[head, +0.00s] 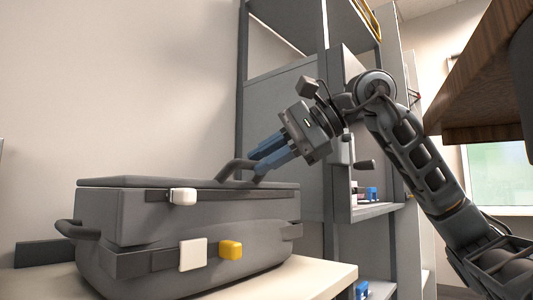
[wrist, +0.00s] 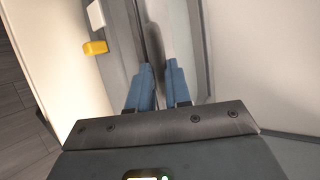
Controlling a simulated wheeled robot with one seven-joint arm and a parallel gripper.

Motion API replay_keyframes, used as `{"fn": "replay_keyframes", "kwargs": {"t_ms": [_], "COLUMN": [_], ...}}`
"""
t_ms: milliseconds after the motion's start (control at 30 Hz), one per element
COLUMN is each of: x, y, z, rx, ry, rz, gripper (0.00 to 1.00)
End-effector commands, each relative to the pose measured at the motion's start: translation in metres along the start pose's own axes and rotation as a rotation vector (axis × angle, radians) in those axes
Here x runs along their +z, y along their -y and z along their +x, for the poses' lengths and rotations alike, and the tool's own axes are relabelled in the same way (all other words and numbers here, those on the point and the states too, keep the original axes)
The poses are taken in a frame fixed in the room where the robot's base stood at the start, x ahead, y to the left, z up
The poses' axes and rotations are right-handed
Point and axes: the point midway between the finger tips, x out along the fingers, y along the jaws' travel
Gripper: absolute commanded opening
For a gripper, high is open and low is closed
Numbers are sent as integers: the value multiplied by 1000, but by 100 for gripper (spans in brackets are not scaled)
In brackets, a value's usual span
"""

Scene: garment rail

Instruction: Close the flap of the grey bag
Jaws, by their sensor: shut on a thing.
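The grey bag (head: 190,262) stands upright on a pale tabletop at the lower left of the head view. Its flap (head: 150,183) lies about level across the top, with a white clasp at its front edge. Whether the flap touches the body all round cannot be told. A dark curved handle (head: 231,168) rises from the top of the bag. My gripper (head: 254,163) reaches in from the right, its blue fingers shut on the handle. In the wrist view the handle (wrist: 155,42) runs between the fingertips (wrist: 158,68), which hide part of it.
A pale tabletop (head: 325,275) is bare to the right of the bag. A white block (head: 193,254) and a yellow block (head: 230,249) show at the bag's front. A grey shelf unit (head: 285,105) stands behind. A brown wooden board (head: 480,85) overhangs at the upper right.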

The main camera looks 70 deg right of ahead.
Motion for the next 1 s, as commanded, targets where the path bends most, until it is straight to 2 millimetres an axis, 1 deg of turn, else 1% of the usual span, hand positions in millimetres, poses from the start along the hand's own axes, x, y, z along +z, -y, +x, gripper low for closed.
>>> {"fn": "replay_keyframes", "kwargs": {"t_ms": [33,200,400,700,733,800,1000], "x": [-3,-6,-6,-6,-6,-6,-6], "y": [-10,-21,-25,-26,-26,-26,-24], "z": [6,14,16,17,17,17,16], "rx": [10,21,23,23,23,22,22], "ry": [-1,-2,1,2,2,2,1], "rz": [3,4,5,5,5,5,4], "gripper": [0,0,0,0,37,44,44]}}
